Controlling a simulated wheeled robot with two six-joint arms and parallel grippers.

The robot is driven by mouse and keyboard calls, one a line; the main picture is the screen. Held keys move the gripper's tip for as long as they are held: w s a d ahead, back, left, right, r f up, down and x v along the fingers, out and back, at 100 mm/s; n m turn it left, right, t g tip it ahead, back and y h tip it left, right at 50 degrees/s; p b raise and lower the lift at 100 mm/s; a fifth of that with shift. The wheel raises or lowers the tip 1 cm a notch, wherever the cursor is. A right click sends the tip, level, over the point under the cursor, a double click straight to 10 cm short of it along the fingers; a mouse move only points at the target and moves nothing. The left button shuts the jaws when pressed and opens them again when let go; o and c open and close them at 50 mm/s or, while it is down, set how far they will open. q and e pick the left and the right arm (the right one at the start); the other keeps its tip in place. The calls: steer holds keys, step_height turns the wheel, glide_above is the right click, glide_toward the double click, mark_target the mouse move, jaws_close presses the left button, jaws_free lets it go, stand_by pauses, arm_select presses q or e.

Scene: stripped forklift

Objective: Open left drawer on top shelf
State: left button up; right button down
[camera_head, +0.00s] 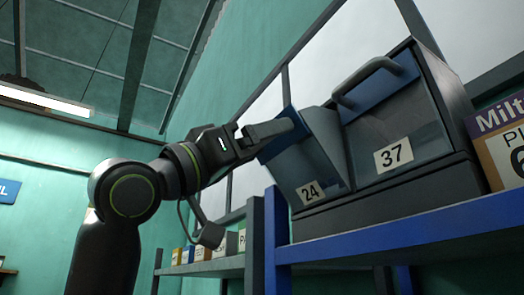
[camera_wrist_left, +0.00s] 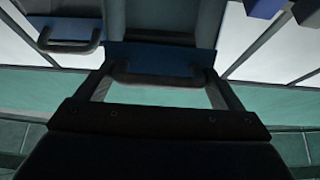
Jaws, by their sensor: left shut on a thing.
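The left drawer (camera_head: 309,165), labelled 24, sits in a dark cabinet on the top shelf and is tilted outward at its top, open in front of the cabinet face. My left gripper (camera_head: 284,128) is at the blue upper strip of this drawer, shut on its handle. The wrist view shows the dark handle (camera_wrist_left: 160,78) between the two fingers, below the blue strip (camera_wrist_left: 160,59). The fingers hide the handle in the head view. My right gripper is in neither view.
A shut drawer (camera_head: 412,126) labelled 37, with a grey handle (camera_head: 368,82), is to the right. The cabinet stands on a blue-edged shelf (camera_head: 400,232). A labelled box (camera_head: 502,140) stands at far right. Several small boxes (camera_head: 205,250) sit on a shelf behind, below my arm.

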arm_select(q)
steer(key=shift+f, duration=0.25)
steer(key=o, duration=1.2)
steer(key=shift+c, duration=0.2)
